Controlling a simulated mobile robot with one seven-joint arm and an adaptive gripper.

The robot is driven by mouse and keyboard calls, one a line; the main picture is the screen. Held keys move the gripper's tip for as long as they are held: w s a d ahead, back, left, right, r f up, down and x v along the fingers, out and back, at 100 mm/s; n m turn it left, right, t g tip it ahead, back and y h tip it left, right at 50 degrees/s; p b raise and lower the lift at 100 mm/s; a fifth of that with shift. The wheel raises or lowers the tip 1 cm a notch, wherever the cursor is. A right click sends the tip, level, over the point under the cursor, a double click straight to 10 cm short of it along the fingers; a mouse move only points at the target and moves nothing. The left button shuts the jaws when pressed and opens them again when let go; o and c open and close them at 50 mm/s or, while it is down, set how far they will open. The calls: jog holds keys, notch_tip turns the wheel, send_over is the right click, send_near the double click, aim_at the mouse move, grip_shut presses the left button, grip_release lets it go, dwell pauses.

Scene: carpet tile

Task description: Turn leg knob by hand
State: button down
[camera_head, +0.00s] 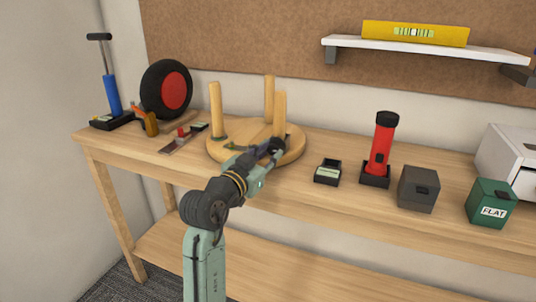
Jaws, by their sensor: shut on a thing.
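An upside-down round wooden stool (218,153) lies on the workbench, with its seat flat down and three legs pointing up. One leg (216,108) is at the left, one (269,96) at the back and one (280,112) at the front right. My gripper (272,148) reaches over the seat from the front. It is shut at the low end of the front right leg. My dark fingers cover that spot, so no separate knob can be made out there.
Left of the stool are a wheel (174,91), a blue pump (112,95) and small tools. To the right are a small black box (328,172), a red flashlight (381,145), a grey box (418,188) and a green box (491,203). A shelf with a yellow level (415,33) hangs above.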

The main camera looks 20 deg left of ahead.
jog(key=shift+f+m+b, duration=0.2)
jog(key=shift+m+b, duration=0.5)
jog(key=shift+b, duration=0.55)
jog(key=shift+r+m+b, duration=0.25)
jog(key=shift+m+b, duration=0.35)
jog(key=shift+m, duration=0.3)
jog(key=c, duration=1.3)
grip_release()
jog(key=shift+s, duration=0.15)
jog(key=s, duration=0.4)
jog(key=s+a, duration=0.1)
jog(key=s, duration=0.2)
jog(key=s+a, duration=0.1)
jog(key=s, duration=0.3)
jog(key=shift+s+r, duration=0.25)
jog(key=shift+s, duration=0.05)
